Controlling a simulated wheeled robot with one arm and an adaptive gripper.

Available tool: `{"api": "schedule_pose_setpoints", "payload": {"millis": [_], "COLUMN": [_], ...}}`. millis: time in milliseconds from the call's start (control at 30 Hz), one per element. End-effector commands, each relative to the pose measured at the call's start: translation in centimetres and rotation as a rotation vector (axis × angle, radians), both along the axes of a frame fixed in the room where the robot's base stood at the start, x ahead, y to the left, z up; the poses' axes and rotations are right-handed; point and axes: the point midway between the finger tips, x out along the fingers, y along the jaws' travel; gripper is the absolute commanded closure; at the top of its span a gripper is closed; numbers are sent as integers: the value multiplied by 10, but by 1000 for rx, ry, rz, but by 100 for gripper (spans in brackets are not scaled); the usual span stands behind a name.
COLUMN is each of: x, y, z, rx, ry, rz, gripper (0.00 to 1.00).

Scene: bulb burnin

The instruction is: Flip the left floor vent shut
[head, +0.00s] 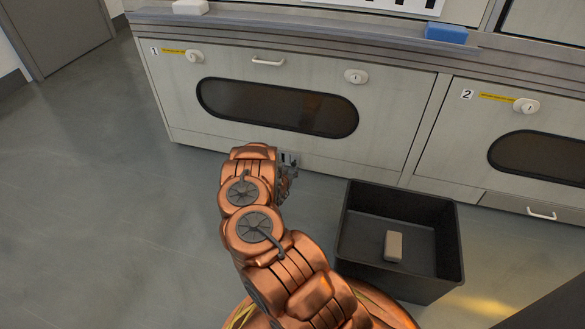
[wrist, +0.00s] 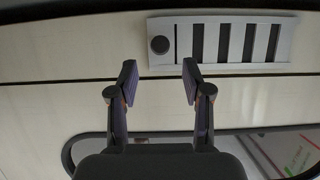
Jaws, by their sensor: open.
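The left floor vent (wrist: 220,42) is a pale plate with several dark slots, across the top of the wrist view. A round dark knob (wrist: 160,45) sits at its left end in that view. In the head view, a small striped part of the vent (head: 287,158) shows low on the panel under window 1, and my arm hides the rest. My gripper (wrist: 159,74) is open and empty, its fingertips apart just below the knob end in the wrist view. I cannot tell whether they touch the panel. In the head view, my gripper (head: 288,178) is mostly hidden behind my arm.
A black open bin (head: 355,220) with a beige block (head: 393,246) in it stands on the floor to the right of my arm. A blue block (head: 446,33) and a white block (head: 190,7) lie on the ledge above. The floor at left is clear.

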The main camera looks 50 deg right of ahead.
Motion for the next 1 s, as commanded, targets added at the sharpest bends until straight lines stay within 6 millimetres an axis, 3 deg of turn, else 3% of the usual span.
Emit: {"api": "schedule_pose_setpoints", "payload": {"millis": [433, 833, 1000], "x": [21, 24, 24], "y": [-41, -47, -47], "z": [-22, -22, -22], "rx": [-1, 0, 0], "ry": [2, 1, 1], "rz": [1, 0, 0], "gripper": [51, 51, 68]}}
